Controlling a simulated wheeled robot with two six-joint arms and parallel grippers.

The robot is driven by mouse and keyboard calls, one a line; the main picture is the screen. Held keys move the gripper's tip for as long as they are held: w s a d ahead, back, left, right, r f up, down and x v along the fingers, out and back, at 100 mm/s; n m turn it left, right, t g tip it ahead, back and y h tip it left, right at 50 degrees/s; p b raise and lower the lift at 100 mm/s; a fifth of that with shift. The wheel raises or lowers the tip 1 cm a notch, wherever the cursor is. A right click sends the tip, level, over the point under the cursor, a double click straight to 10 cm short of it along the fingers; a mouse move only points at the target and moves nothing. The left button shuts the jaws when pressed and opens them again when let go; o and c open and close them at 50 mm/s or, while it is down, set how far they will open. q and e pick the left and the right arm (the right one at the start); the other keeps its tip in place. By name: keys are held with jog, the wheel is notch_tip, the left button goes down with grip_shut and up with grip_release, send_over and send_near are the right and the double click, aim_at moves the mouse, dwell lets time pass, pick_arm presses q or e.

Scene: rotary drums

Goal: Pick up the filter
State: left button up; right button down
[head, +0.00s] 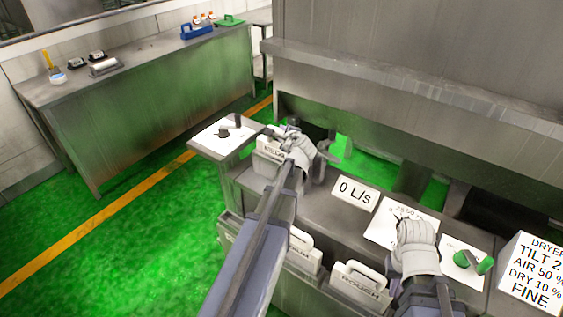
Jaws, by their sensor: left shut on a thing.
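A pale, box-like filter (268,163) with a partly hidden label is at the left end of the metal console. My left gripper (301,146) is shut on it, at its upper right side. Two similar handled filters stand in a rack on the console's front: one whose label seems to read MEDIUM (303,262), partly behind my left arm, and one marked ROUGH (360,286). My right gripper (414,236) is over a white dial plate (386,222) on the console. Its fingers are too unclear to tell open from shut.
A 0 L/s sign (356,192) and a green-handled control (472,261) are on the console. A dryer sign (536,272) reads tilt, air, dry and FINE. A metal side table (150,95) stands at the back left. Green floor (130,240) is clear at left.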

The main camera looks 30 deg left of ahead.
pick_arm(q)
grip_shut()
dwell(0.8)
